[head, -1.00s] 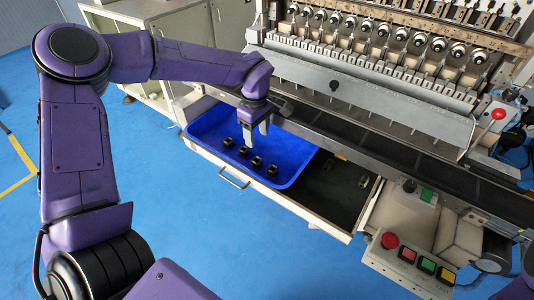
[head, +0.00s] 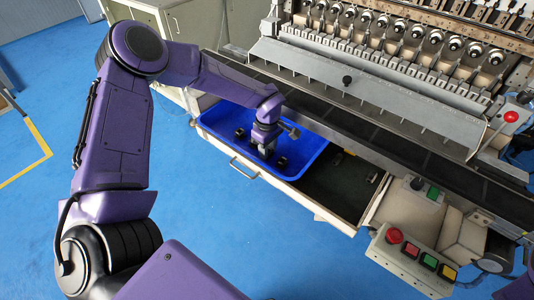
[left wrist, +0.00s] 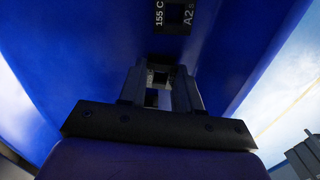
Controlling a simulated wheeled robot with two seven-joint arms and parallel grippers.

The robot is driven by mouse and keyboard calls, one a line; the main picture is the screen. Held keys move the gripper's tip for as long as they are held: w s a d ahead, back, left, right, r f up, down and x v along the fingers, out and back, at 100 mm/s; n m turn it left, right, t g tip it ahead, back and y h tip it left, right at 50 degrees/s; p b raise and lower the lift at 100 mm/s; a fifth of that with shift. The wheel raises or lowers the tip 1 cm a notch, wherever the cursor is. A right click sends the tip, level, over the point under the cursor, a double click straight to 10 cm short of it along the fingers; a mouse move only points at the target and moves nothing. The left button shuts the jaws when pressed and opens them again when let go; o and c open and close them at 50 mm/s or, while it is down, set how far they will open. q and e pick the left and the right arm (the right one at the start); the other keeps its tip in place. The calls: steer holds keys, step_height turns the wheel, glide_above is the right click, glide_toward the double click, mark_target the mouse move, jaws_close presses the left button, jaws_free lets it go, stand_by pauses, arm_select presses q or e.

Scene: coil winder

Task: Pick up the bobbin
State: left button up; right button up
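Black bobbins lie in a blue tray (head: 312,166); one bobbin (head: 240,133) sits left of my left gripper and another bobbin (head: 281,162) just to its right. My left gripper (head: 265,152) points down into the tray, its tips low among the bobbins. In the left wrist view, the fingers (left wrist: 159,82) stand a little apart, with a dark piece, seemingly a bobbin, between them. Whether they press on it cannot be told. A bobbin marked "155 C" and "A2" (left wrist: 173,16) lies beyond the tips. My right gripper is out of view.
The tray rests in a pulled-out drawer (head: 256,174) beneath the winder's dark rail (head: 400,145). The winder (head: 385,85) rises behind it. A button box (head: 412,258) juts out at the lower right. Blue floor is clear at the front.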

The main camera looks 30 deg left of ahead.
arm_select(q)
steer(key=shift+c, duration=0.6)
steer(key=shift+r, duration=0.15)
steer(key=shift+r, duration=0.3)
steer(key=s+d+r+b, duration=0.4)
steer(key=s+d+r, duration=0.2)
steer(key=d+r, duration=0.6)
steer(key=shift+s+d, duration=0.15)
steer(key=shift+s, duration=0.25)
